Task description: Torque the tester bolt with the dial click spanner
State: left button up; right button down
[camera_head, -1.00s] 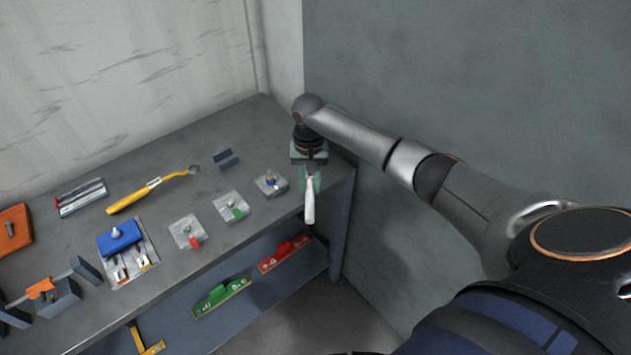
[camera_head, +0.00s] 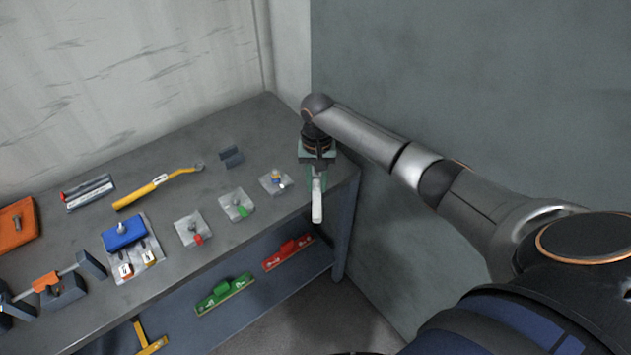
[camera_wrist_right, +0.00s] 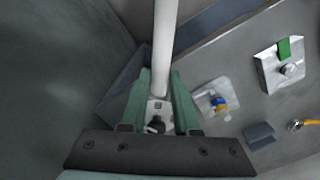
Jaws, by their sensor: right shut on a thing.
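My right gripper (camera_head: 317,172) is over the bench's right end, its green fingers shut on a tool with a pale handle (camera_head: 317,203). In the right wrist view, the fingers (camera_wrist_right: 160,100) grip the tool's grey base, and the white handle (camera_wrist_right: 165,40) runs away from them. I cannot tell whether this is the dial click spanner. A yellow-handled spanner (camera_head: 143,192) lies on the bench. A blue block with a silver bolt (camera_head: 124,233) sits on a plate, and an orange block (camera_head: 17,222) with a bolt is at far left. I cannot tell which is the tester. My left gripper is not in view.
Small plates carry a red lever (camera_head: 197,239), a green lever (camera_head: 243,211) and a blue-yellow piece (camera_head: 277,178). A dark block (camera_head: 231,157) stands behind them. Green (camera_head: 224,291) and red (camera_head: 289,252) pieces lie on the lower shelf. A grey wall (camera_head: 470,90) is close on the right.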

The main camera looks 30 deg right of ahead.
jog(key=shift+r, duration=0.1)
jog(key=shift+r, duration=0.85)
jog(key=shift+s+a+r, duration=0.25)
jog(key=shift+s+a, duration=0.2)
jog(key=shift+s, duration=0.25)
jog(key=shift+s+a+r, duration=0.25)
jog(key=shift+s+a, duration=0.15)
jog(key=shift+s, duration=0.3)
jog(key=shift+s+a+r, duration=0.25)
jog(key=shift+s+a, duration=0.2)
jog(key=shift+s, duration=0.25)
jog(key=shift+w, duration=0.1)
